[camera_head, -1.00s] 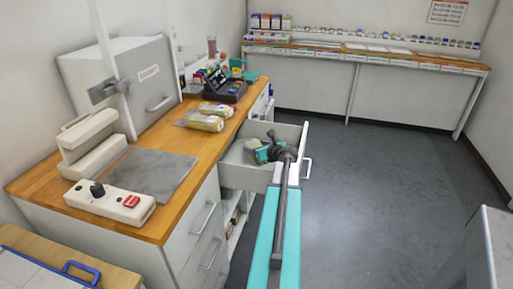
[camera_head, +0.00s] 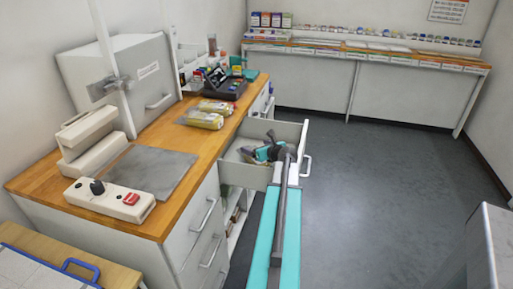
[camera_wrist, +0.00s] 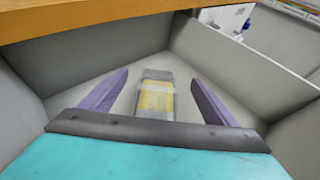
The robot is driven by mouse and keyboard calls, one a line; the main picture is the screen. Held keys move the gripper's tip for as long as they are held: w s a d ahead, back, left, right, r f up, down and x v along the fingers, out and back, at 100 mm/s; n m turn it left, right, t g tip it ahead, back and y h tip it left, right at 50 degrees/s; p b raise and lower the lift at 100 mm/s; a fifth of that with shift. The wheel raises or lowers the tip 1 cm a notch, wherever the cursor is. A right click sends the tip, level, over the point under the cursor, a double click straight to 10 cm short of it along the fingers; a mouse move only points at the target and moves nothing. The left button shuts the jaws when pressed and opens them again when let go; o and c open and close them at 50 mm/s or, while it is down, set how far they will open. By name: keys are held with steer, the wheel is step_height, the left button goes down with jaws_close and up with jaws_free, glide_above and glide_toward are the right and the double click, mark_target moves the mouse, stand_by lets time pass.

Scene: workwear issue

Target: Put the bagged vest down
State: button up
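The bagged vest (camera_wrist: 157,97), a clear pack with a yellow middle, lies on the floor of the open drawer (camera_wrist: 95,45) in the wrist view. My gripper (camera_wrist: 158,88) is over the drawer with its two purple fingers spread wide, one on each side of the bag. A gap shows between the bag and each finger, so the gripper is open and not holding it. In the head view, my gripper (camera_head: 268,152) is inside the pulled-out drawer (camera_head: 243,174); the bag is hard to make out there, partly hidden by my arm.
Two similar yellow bagged packs (camera_head: 205,119) lie on the wooden counter (camera_head: 172,131) beside the drawer. A dark tray of small items (camera_head: 226,91) stands behind them. A grey plate (camera_head: 150,170) and a control box (camera_head: 110,200) are nearer. The floor to the right is clear.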

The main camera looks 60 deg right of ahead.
steer(key=shift+s+r, duration=0.1)
steer(key=shift+r, duration=0.6)
steer(key=v, duration=1.1)
steer(key=shift+s+a+r, duration=0.2)
steer(key=shift+s+a, duration=0.05)
steer(key=shift+s, duration=0.05)
steer(key=shift+r, duration=0.1)
stand_by(0.3)
